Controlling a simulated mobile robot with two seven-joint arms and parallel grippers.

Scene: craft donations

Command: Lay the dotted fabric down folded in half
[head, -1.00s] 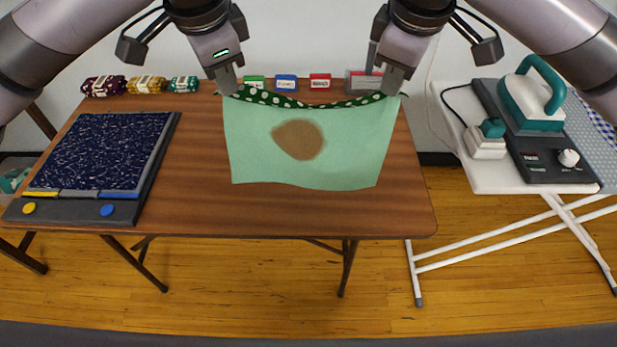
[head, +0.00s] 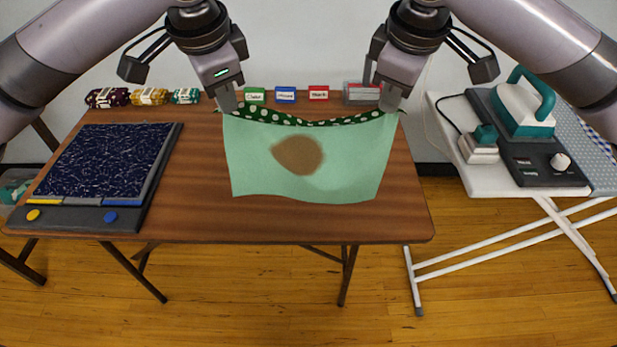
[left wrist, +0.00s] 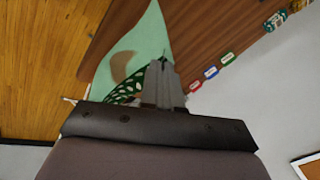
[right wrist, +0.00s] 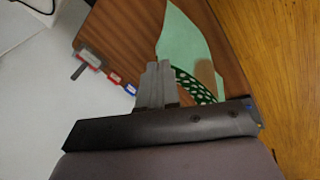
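The dotted fabric (head: 250,175) hangs spread between my two grippers above the table. Its plain mint side with a brown patch (head: 298,155) faces the head camera. A strip of dark green side with white dots (head: 300,120) shows along the sagging top edge. My left gripper (head: 227,106) is shut on the top left corner, and my right gripper (head: 391,104) is shut on the top right corner. Both wrist views show the cloth (left wrist: 148,38) (right wrist: 180,40) leading away from closed fingers. Whether the lower edge touches the table cannot be told.
The brown table (head: 300,225) is bare around the cloth. A dark blue board (head: 105,160) lies at its left. Yarn skeins (head: 148,96) and small labelled boxes (head: 286,95) line the back. An iron (head: 525,105) stands on the ironing board (head: 480,180) at right.

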